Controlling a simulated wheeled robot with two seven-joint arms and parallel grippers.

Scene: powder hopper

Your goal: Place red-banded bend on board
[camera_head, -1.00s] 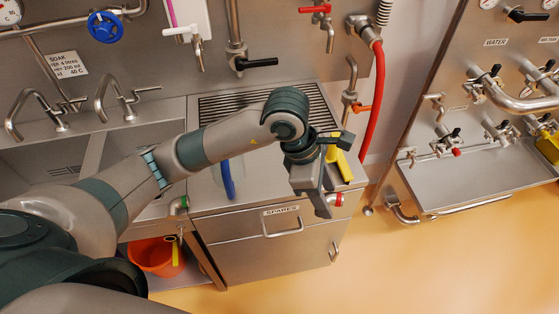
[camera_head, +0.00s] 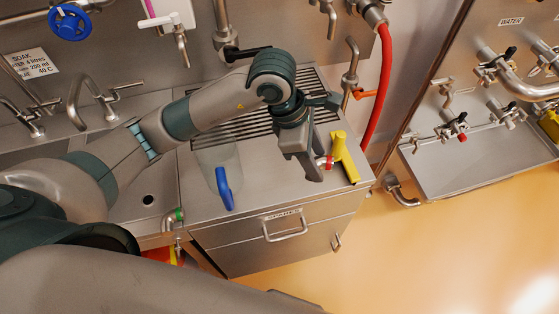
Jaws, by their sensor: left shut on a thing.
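My left gripper (camera_head: 314,172) reaches in from the left with its fingers pointing down over the right part of the steel draining board (camera_head: 265,188). It is shut on the red-banded bend (camera_head: 326,162). Only the bend's red band and a small bit beside it show at the right of the fingers; the rest is hidden. I cannot tell whether the bend touches the board. My right gripper is not in view.
A yellow T-shaped thing (camera_head: 346,158) lies on the board close right of the gripper. A clear jug with a blue handle (camera_head: 223,188) stands to the left. A ribbed drain grid lies behind, and a tap (camera_head: 350,76) and red hose (camera_head: 380,85) are back right.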

